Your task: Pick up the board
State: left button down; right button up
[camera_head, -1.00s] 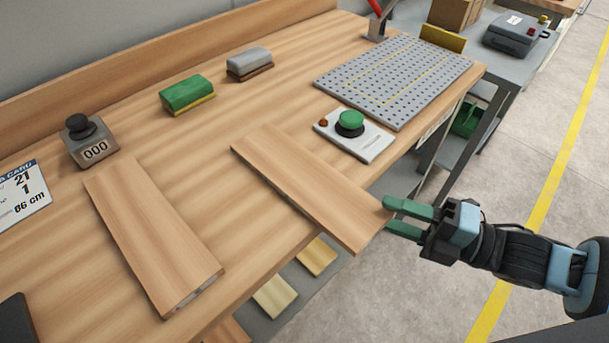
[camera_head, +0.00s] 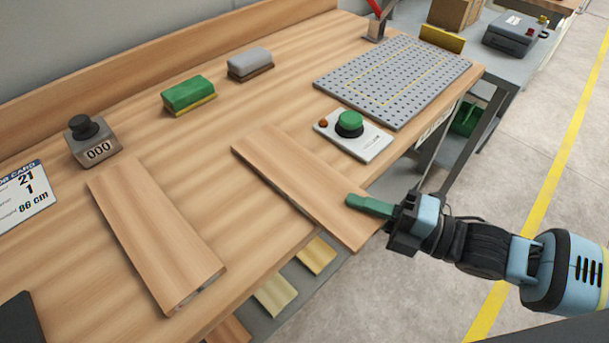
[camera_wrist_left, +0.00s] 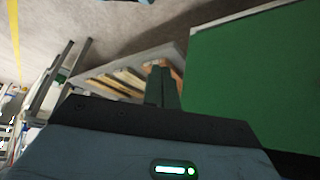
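The board is a wooden plank (camera_head: 290,180) lying on the workbench (camera_head: 130,150), its near right end sticking out past the bench edge. A second similar plank (camera_head: 155,235) lies to its left. My right gripper (camera_head: 370,206) is at the overhanging end of the first plank. One green finger lies across the top face there. The other finger is hidden, so I cannot tell whether the gripper has closed.
A push-button box (camera_head: 350,132), a perforated grey plate (camera_head: 395,80), a green block (camera_head: 188,95), a grey block (camera_head: 250,64) and a counter (camera_head: 92,140) stand on the bench. A large green panel (camera_wrist_left: 255,80) is close in the left wrist view. Floor right of the bench is clear.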

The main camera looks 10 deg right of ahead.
grip_shut()
jog(key=shift+r, duration=0.1)
jog(key=shift+r, duration=0.4)
jog(key=shift+s+r, duration=0.25)
jog(key=shift+r, duration=0.4)
jog(key=shift+s+r, duration=0.2)
jog(key=shift+r, duration=0.45)
jog(key=s+d+r+p, duration=0.1)
jog(key=s+p, duration=0.3)
jog(key=s, duration=1.1)
jog(key=shift+r, duration=0.25)
